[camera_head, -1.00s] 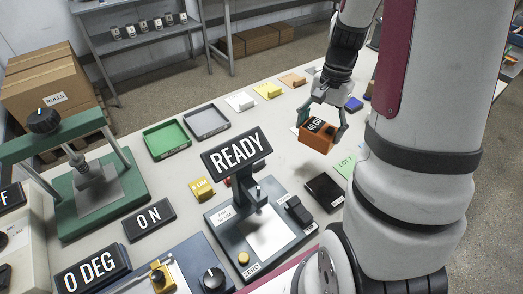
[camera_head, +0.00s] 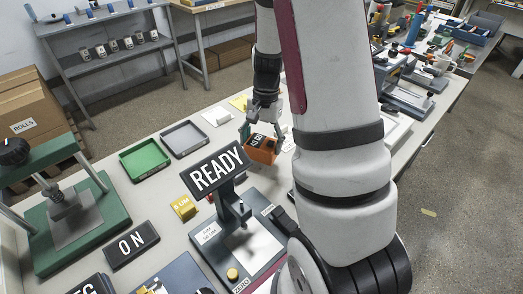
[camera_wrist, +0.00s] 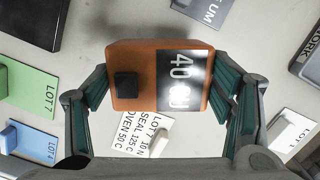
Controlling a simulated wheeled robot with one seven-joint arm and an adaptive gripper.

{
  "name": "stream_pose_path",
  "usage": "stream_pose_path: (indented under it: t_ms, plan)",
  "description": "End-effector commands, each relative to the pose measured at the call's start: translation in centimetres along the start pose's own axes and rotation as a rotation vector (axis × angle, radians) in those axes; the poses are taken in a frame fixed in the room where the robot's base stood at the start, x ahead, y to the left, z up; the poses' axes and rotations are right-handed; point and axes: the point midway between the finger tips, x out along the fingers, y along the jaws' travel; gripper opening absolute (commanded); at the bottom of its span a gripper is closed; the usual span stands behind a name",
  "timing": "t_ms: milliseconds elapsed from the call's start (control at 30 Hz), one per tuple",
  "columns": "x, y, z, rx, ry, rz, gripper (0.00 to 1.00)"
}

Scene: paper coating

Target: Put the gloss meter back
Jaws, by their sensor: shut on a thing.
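The gloss meter is an orange block (camera_head: 262,155) with a black label area and a dark knob. In the wrist view the gloss meter (camera_wrist: 140,75) shows a black button on its left and a dark display reading about "40" on its right. My gripper (camera_head: 262,128) is shut on it, with one green-padded finger on each side; both fingers also show in the wrist view (camera_wrist: 160,98). The meter is held over the table, beyond and to the right of the READY gauge; its exact height cannot be told.
The READY gauge (camera_head: 216,168) stands on a dark base close by. Green (camera_head: 145,158) and grey (camera_head: 184,138) trays lie to the left. Coloured cards, including a green LOT 7 card (camera_wrist: 28,88), lie below the gripper. A second bench with tools stands at the right.

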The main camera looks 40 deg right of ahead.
Motion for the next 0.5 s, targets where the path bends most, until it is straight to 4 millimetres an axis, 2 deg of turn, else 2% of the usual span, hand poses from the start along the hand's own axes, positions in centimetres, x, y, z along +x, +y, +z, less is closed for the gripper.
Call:
stream_pose_path:
  t_ms: [233,500]
  plan:
    - [3.1,0.1,-0.4,0.001,-0.003,0.002,0.3]
    - [3.3,0.0,-0.5,0.0,0.0,0.0,0.3]
